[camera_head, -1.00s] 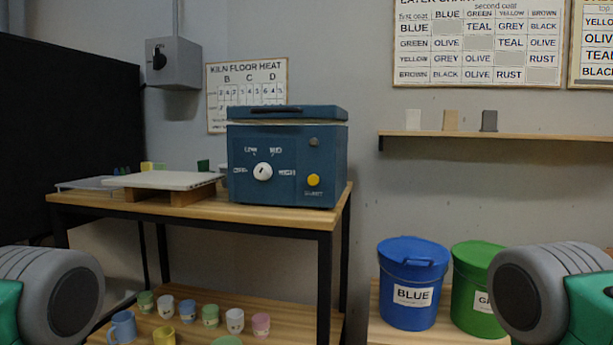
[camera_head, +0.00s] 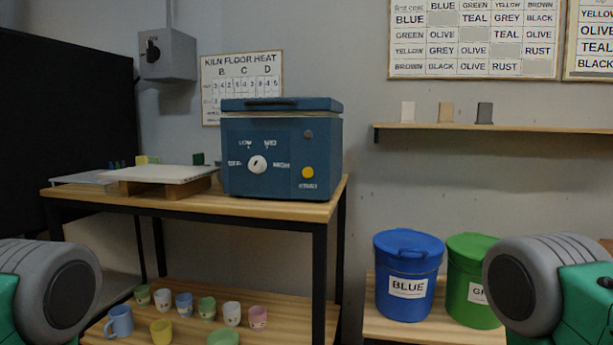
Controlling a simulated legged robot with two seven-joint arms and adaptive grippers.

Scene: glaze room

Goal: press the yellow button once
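The yellow button (camera_head: 307,172) is a small round knob low on the right part of the front of a blue kiln (camera_head: 270,175). A label sits under it. A dark grey round spot (camera_head: 308,134) is above it on the same panel. A white dial (camera_head: 257,164) is to its left, ringed by words such as LOW, MED and HIGH. The kiln stands on a wooden table. Parts of my two arms show at the lower left and lower right edges, well apart from the kiln. Neither gripper's fingers are in the picture.
The wooden table (camera_head: 285,208) also bears a pale slab (camera_head: 165,174) left of the kiln. Several cups (camera_head: 120,322) stand on its lower shelf. A blue bucket (camera_head: 405,265) and a green bucket (camera_head: 468,300) stand at the right. A wall shelf (camera_head: 500,127) holds three small tiles.

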